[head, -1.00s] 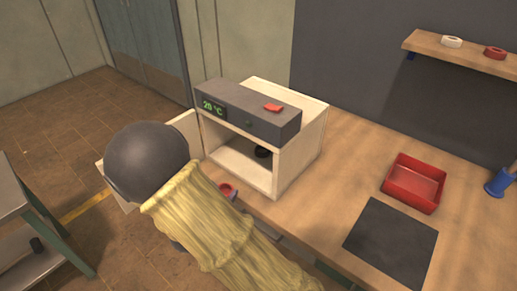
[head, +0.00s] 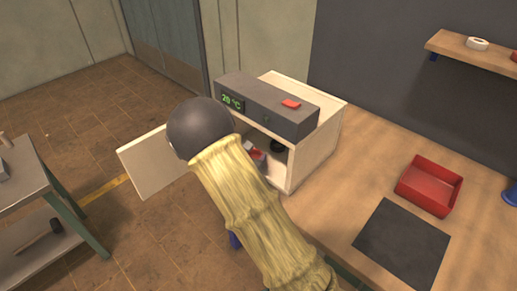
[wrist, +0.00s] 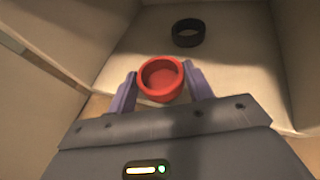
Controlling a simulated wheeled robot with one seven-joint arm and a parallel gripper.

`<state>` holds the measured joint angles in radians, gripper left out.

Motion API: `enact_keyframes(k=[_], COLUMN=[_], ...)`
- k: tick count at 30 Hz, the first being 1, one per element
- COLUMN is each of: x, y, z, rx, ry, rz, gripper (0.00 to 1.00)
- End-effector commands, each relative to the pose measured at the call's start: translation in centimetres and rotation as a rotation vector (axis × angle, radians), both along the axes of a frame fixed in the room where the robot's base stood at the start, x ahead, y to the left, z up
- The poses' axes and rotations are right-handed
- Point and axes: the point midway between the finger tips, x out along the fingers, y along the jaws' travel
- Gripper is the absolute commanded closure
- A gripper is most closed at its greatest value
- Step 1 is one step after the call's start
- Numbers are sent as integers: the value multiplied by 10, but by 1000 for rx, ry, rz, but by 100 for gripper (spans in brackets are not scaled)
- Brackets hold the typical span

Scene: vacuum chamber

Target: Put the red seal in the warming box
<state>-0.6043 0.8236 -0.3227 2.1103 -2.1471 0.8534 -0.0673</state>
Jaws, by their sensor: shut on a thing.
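The red seal (wrist: 161,78) is a short red ring, held between the two fingers of my gripper (wrist: 160,88) in the wrist view. My gripper is shut on it at the front opening of the warming box (head: 318,152). In the head view the seal (head: 256,154) shows small at the opening, partly hidden by my arm. The box is pale with a dark top panel reading 20 °C, and its door (head: 150,165) stands open to the left. A black ring (wrist: 188,32) lies on the box floor, further in than the seal.
A red tray (head: 430,187) and a dark mat (head: 402,243) lie on the bench right of the box. A shelf (head: 470,50) with a white ring is on the wall. A side table (head: 25,185) stands at left. The box walls are close on both sides.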

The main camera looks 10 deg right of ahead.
Motion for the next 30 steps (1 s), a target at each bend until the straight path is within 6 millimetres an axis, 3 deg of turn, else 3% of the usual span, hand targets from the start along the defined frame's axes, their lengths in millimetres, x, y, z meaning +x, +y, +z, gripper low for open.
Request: enact_keyframes(k=[3, 14, 21, 24, 30], x=[11, 14, 45, 44, 44], y=[-6, -8, -28, -28, -23], z=[0, 0, 1, -13, -15], rx=[0, 1, 0, 0, 1], ry=[0, 0, 0, 3, -1], rz=[-1, 0, -2, -1, 5], gripper=[70, 70, 70, 70, 70])
